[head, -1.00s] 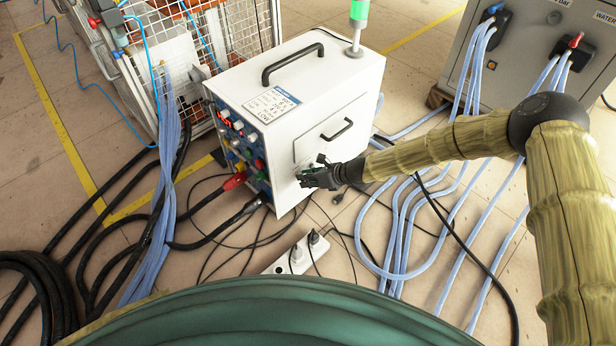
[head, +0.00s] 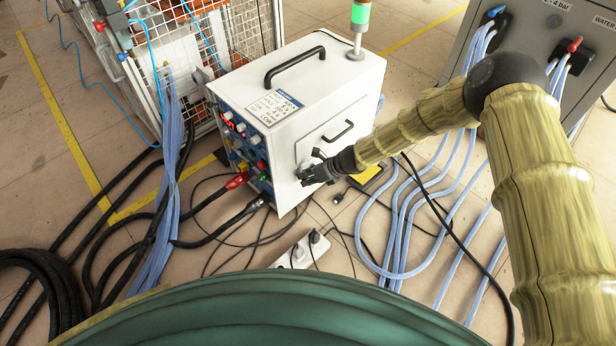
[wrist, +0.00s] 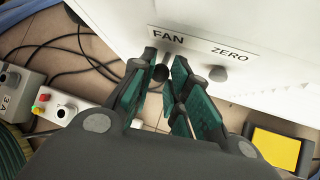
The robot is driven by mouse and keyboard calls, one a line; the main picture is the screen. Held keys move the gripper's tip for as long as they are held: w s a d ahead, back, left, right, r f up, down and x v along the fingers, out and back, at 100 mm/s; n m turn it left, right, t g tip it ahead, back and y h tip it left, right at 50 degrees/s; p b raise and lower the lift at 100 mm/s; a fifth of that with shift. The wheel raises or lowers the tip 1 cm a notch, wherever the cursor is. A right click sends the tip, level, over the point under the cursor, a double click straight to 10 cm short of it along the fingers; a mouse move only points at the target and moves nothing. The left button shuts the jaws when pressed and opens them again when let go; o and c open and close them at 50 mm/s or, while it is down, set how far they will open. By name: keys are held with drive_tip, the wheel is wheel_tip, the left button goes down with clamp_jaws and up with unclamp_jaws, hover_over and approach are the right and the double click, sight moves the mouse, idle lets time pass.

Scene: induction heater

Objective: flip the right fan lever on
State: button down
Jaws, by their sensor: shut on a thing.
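The white induction heater cabinet (head: 335,125) stands on the floor in the head view, with its knob panel on the left. My gripper (head: 306,174) is at its right-hand side face, low down. In the wrist view, the FAN label (wrist: 167,37) is on the white face. A dark round-ended fan lever (wrist: 160,73) sits below it, between my gripper's fingertips (wrist: 162,66), and the fingers are shut on it. A second, greyish knob (wrist: 218,73) sits under the ZERO label, right of the fingers. The lever's exact tilt is hard to tell.
A white power strip (head: 297,252) and loose black cables lie in front of the cabinet. Pale blue hoses (head: 400,225) run along the floor to the right. A yellow-topped item (wrist: 276,149) lies at the lower right of the wrist view. A grey cabinet (head: 535,55) stands behind.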

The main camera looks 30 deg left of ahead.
drive_tip(key=shift+s+d+f, duration=0.1)
drive_tip(key=shift+f, duration=0.05)
drive_tip(key=c, duration=1.3)
unclamp_jaws()
drive_tip(key=shift+c, duration=0.2)
drive_tip(key=v, duration=1.2)
